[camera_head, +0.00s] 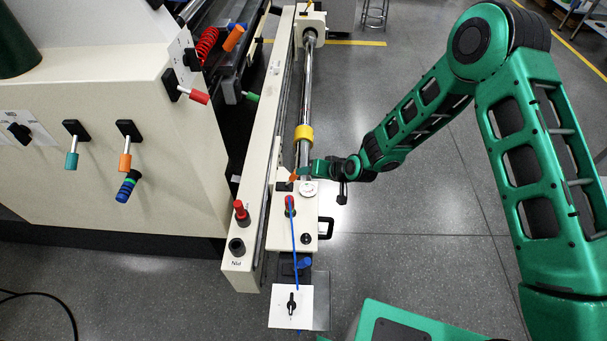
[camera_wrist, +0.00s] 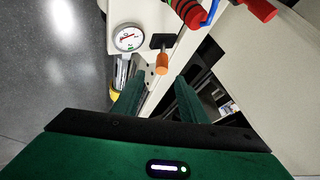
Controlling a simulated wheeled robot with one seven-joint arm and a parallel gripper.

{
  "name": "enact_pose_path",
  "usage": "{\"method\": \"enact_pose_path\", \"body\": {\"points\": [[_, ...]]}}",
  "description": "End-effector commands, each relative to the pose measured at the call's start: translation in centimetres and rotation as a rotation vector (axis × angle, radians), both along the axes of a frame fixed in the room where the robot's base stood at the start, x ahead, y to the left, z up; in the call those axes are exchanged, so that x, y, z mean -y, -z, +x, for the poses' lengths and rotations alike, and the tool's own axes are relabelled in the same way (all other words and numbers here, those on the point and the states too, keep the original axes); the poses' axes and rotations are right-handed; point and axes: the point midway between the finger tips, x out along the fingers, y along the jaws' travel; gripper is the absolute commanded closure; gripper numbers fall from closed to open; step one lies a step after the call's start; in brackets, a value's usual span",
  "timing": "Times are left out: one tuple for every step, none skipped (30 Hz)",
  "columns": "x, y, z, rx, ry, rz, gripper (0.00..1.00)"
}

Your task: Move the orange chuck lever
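The orange lever (camera_wrist: 162,63), on a black mount, stands out from the cream machine part beside a round dial gauge (camera_wrist: 130,37). It shows small in the head view (camera_head: 293,177), partly hidden by my gripper (camera_head: 306,172). In the wrist view my gripper (camera_wrist: 159,80) is open, its two green fingers apart and empty. The lever's orange end appears between and just beyond the fingertips; no contact shows. I take this as the chuck lever, as it sits by the shaft end.
A silver shaft with a yellow collar (camera_head: 303,133) runs behind the gripper. Red knobs (camera_head: 241,212) and a blue cable (camera_head: 295,245) are close by. Another orange handle (camera_head: 125,161) is on the cream cabinet (camera_head: 180,190).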

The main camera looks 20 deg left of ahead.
Motion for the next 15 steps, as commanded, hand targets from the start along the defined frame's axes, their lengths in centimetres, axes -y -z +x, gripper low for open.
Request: {"method": "enact_pose_path", "body": {"points": [[0.5, -0.5, -0.1, -0.001, 0.001, 0.000, 0.61], [0.7, -0.7, -0.2, 0.000, 0.000, 0.000, 0.61], [0.9, -1.0, -0.3, 0.001, 0.001, 0.000, 0.61], [1.1, -1.2, -0.4, 0.000, 0.000, 0.000, 0.61], [1.2, -1.3, -0.5, 0.000, 0.000, 0.000, 0.61], [1.3, -1.4, -0.6, -0.001, -0.001, 0.000, 0.61], [1.4, -1.4, -0.6, -0.001, -0.001, 0.000, 0.61], [1.4, -1.5, -0.6, -0.001, -0.001, 0.000, 0.61], [1.5, -1.5, -0.6, -0.001, -0.001, 0.000, 0.61], [1.5, -1.5, -0.7, -0.001, -0.001, 0.000, 0.61], [1.5, -1.6, -0.7, -0.001, -0.001, 0.000, 0.61], [1.5, -1.5, -0.7, -0.001, -0.001, 0.000, 0.61], [1.5, -1.5, -0.7, 0.000, 0.000, 0.000, 0.61], [1.5, -1.5, -0.6, 0.000, 0.000, 0.000, 0.61], [1.5, -1.5, -0.6, 0.000, 0.000, 0.000, 0.61]]}}
